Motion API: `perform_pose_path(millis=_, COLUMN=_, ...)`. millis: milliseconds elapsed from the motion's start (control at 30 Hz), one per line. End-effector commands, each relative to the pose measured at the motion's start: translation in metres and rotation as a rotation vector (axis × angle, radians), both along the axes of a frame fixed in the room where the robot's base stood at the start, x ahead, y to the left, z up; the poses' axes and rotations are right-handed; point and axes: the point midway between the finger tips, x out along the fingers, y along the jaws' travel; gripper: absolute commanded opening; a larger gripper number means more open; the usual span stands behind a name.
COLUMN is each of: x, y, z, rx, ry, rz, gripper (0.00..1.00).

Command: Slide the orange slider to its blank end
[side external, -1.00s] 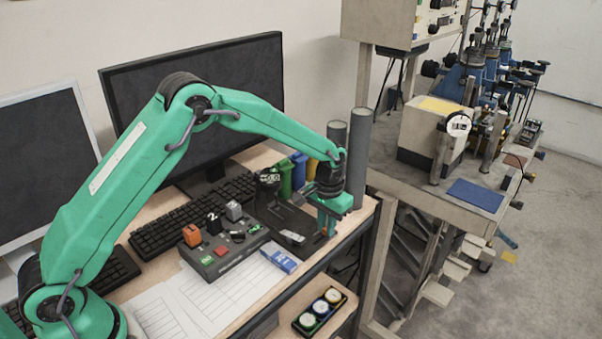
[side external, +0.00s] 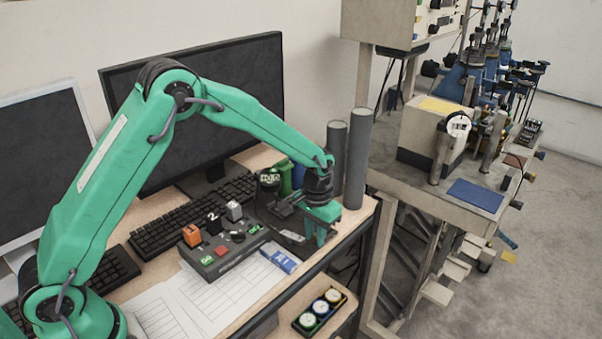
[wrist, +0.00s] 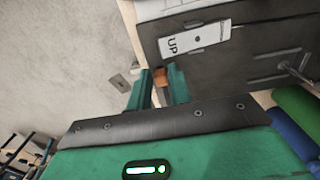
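The dark grey lever box (wrist: 240,48) fills the upper right of the wrist view, with a white plate (wrist: 195,40) marked UP. A small orange piece, apparently the orange slider (wrist: 162,78), shows between my fingertips at the box's edge. My gripper (wrist: 160,88) has its two green fingers apart around that piece; whether they touch it is unclear. The slider's blank end cannot be made out.
Left of the lever box, a control panel (side external: 222,262) carries orange, black and grey blocks. A blue box (side external: 279,261) lies in front. The table's front edge is near.

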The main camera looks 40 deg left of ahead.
Motion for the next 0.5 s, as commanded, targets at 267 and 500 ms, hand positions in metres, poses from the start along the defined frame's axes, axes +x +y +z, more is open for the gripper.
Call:
perform_pose_path(millis=267, x=0.0015, y=-0.0002, z=-0.0001, rx=-0.001, ry=-0.005, rz=0.000, gripper=0.36)
perform_pose_path(millis=500, x=0.0023, y=-0.0002, z=0.0045, rx=-0.001, ry=-0.007, rz=0.000, gripper=0.36)
